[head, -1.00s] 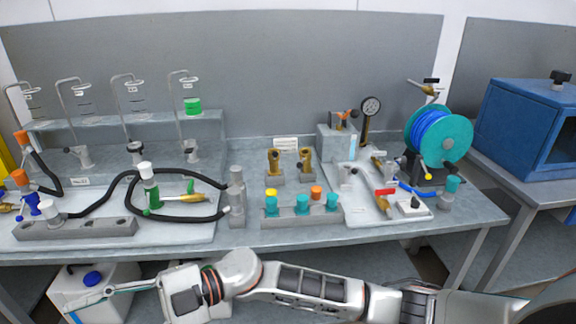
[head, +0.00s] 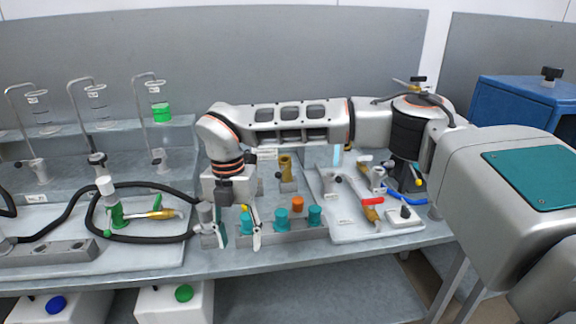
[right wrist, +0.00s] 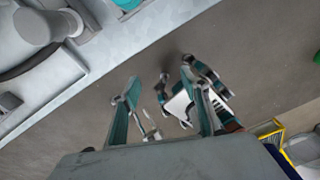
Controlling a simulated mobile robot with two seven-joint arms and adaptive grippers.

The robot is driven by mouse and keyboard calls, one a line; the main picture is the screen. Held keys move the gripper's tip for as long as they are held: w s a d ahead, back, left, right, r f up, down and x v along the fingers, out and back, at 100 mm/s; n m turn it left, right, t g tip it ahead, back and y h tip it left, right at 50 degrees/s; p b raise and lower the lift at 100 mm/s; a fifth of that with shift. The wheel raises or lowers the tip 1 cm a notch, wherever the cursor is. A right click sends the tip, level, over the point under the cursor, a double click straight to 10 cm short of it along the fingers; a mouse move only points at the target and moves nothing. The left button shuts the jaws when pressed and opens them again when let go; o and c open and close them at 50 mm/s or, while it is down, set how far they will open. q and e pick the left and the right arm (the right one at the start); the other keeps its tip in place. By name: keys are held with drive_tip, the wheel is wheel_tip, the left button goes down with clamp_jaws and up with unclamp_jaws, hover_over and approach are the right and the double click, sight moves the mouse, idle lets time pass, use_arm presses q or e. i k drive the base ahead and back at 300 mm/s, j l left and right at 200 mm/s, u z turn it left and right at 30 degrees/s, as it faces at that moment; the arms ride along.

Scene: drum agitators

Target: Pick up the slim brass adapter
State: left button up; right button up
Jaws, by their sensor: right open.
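One upright brass adapter (head: 286,165) stands in a grey holder at the back of the table, right of my right wrist in the head view. A second brass piece beside it, visible earlier, is now hidden behind my right wrist. I cannot tell which is the slim one. My right gripper (head: 238,236) points down, open and empty, in front of the left end of the capped block. In the right wrist view its teal fingers (right wrist: 160,108) are spread over floor. Beyond them is a teal and white jaw-like shape, perhaps my left gripper, its opening unclear.
A grey block (head: 285,237) with teal, orange and yellow caps is at the front edge. A white tray (head: 345,230) with fittings lies right.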

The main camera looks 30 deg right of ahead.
sight(284, 160)
drive_tip(key=i+l, duration=0.95)
drive_tip(key=l, duration=0.2)
